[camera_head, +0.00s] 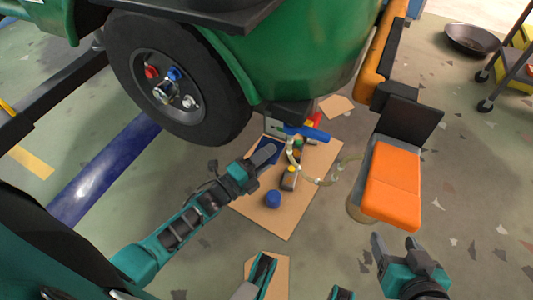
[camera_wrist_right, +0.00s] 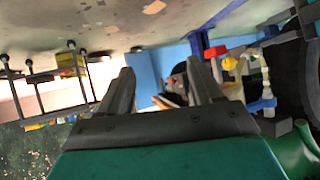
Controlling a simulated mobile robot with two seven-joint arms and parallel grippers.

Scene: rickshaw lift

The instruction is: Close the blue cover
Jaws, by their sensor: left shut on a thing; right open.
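Under the green rickshaw body (camera_head: 290,50), a blue bar-shaped part (camera_head: 310,132) shows by a pale curved tube. A dark blue flat piece (camera_head: 268,144) lies left of it, at my left gripper. I cannot tell which of these is the blue cover. My left gripper (camera_head: 268,155) is shut at the dark blue piece; its fingertips are hard to make out. My right gripper (camera_head: 395,243) is open and empty at the lower right, apart from the rickshaw. Its two fingers (camera_wrist_right: 160,92) also show spread in the right wrist view.
A cardboard sheet (camera_head: 260,215) on the floor holds a round blue cap (camera_head: 273,198) and small bottles (camera_head: 289,178). A wheel (camera_head: 178,80) stands upper left. An orange seat (camera_head: 392,185) stands right.

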